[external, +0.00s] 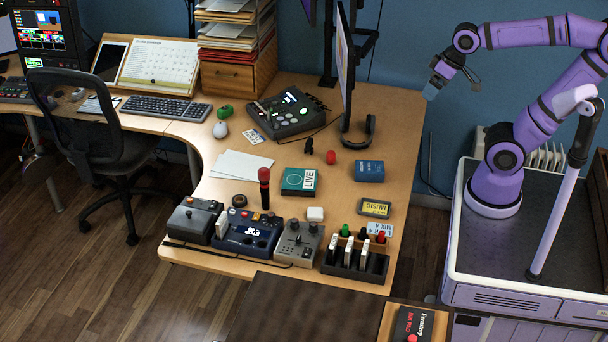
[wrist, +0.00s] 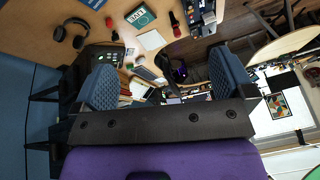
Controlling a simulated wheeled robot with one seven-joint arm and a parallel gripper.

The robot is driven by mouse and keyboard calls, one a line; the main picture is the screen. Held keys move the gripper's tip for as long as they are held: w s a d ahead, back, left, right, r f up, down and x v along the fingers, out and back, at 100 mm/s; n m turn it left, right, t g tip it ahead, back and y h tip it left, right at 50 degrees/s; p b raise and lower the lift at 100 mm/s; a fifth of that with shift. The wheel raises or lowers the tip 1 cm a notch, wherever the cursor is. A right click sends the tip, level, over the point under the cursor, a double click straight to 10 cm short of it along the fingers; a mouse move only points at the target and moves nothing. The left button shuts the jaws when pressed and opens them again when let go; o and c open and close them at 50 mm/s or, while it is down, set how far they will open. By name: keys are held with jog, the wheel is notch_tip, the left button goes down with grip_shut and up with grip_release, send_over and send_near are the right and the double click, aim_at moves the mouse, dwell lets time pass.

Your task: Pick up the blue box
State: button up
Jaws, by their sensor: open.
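The blue box (external: 369,171) is a small dark blue block lying on the right part of the wooden desk. In the wrist view a blue patch at the top edge looks like the same box (wrist: 96,3), mostly cut off. My gripper (external: 434,90) is raised in the air beyond the desk's right edge, well above and to the right of the box. In the wrist view my gripper (wrist: 166,78) has its two blue fingers wide apart with nothing between them.
Near the box are a teal LIVE box (external: 299,181), a red item (external: 331,157), headphones (external: 357,131) and a yellow-labelled MUSIC item (external: 374,208). A monitor (external: 345,70) stands behind. A black slotted holder (external: 355,262) sits at the front edge. Desk right of the box is clear.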

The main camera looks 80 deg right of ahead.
jog(key=w+d+f+m+g+y, duration=0.1)
jog(key=w+d+f+m, duration=0.1)
jog(key=w+f+m, duration=0.3)
jog(key=w+d+f+m, duration=0.2)
jog(key=w+d+m, duration=0.15)
jog(key=w, duration=0.45)
jog(key=m+g+h, duration=0.1)
jog(key=m+g, duration=0.3)
jog(key=m, duration=1.8)
send_over(370, 166)
jog(key=f, duration=3.6)
jog(key=shift+a+f, duration=0.15)
jog(key=shift+a, duration=0.05)
jog(key=shift+s+d+f+m+h, duration=0.2)
jog(key=shift+f+m+h, duration=0.05)
jog(key=shift+f+h, duration=0.1)
notch_tip(370, 166, down, 4)
jog(key=shift+d+f, duration=0.1)
jog(key=shift+f, duration=0.1)
jog(key=shift+w+a+f, duration=0.1)
jog(key=shift+a+f, duration=0.05)
jog(key=shift+f, duration=1.5)
jog(key=shift+w+a+f, duration=0.1)
jog(key=shift+f, duration=1.5)
jog(key=c, duration=0.9)
